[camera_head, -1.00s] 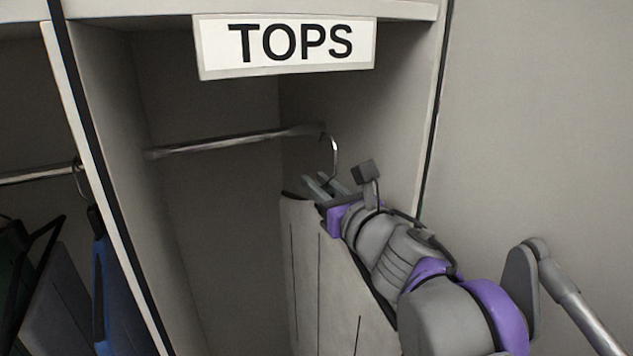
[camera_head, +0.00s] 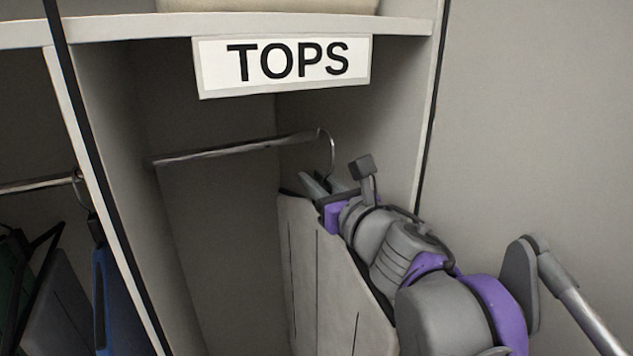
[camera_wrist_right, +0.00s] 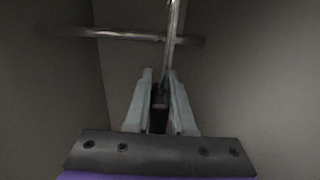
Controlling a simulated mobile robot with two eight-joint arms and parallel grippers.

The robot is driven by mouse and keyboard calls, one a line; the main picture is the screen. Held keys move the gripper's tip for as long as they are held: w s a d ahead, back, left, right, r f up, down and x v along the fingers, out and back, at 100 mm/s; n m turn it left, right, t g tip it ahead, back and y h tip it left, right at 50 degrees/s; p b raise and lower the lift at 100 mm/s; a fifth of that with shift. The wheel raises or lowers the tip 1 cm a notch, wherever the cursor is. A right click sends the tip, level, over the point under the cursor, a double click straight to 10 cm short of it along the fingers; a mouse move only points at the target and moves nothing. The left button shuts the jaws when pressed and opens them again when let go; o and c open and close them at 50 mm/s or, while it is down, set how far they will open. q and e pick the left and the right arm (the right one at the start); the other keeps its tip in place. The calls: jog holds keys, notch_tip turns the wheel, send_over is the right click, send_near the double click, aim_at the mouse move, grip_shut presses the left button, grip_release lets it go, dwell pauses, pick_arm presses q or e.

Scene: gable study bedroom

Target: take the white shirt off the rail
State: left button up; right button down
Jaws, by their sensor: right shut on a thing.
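The white shirt (camera_head: 315,265) hangs below my right gripper (camera_head: 326,186) in the compartment under the TOPS sign; it looks pale grey with dark vertical lines. My right gripper is shut on the neck of the shirt's hanger (camera_head: 332,150), and the hook rises above the fingers. The hook's curve is at the right end of the metal rail (camera_head: 235,147). In the right wrist view the fingers (camera_wrist_right: 160,105) close around the hanger neck, and the hook's shaft (camera_wrist_right: 173,45) crosses the rail (camera_wrist_right: 125,35). I cannot tell whether hook and rail touch. My left gripper is out of view.
The TOPS sign (camera_head: 285,64) hangs from the shelf edge above the rail. A divider (camera_head: 110,200) closes the compartment's left side. Beyond it, a blue garment (camera_head: 115,300) and dark ones hang on another rail. The rail's left part is bare.

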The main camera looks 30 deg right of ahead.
aim_at(329, 190)
jog(key=shift+s+r, duration=0.1)
dwell(0.3)
jog(key=shift+s+a, duration=0.2)
jog(key=shift+s, duration=3.2)
